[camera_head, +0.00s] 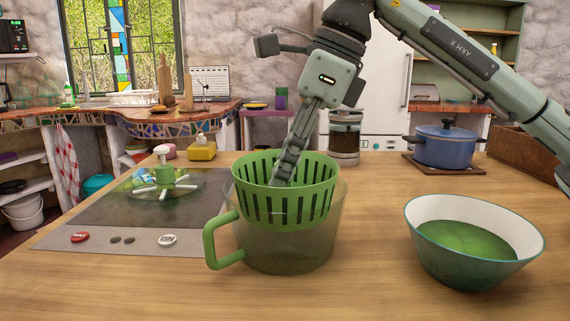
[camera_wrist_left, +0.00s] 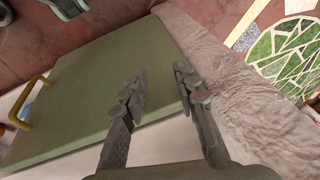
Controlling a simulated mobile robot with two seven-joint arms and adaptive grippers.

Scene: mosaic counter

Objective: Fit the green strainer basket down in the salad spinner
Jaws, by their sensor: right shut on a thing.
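The green strainer basket (camera_head: 285,210) is slotted and upright in the head view. Its lower part is inside the clear salad spinner bowl (camera_head: 290,252), which has a green handle at its left. The basket's upper part and rim stand above the bowl's rim. My right gripper (camera_head: 281,181) reaches down into the basket and is shut on it; the fingertips are partly hidden behind the basket's front wall. In the left wrist view my left gripper (camera_wrist_left: 160,82) is open and empty, its two fingers apart, away from the basket and bowl.
A green-and-white bowl (camera_head: 475,270) stands at right front. A blue pot (camera_head: 445,147) and a glass jar (camera_head: 344,140) stand behind. Wood counter is clear between spinner and bowl.

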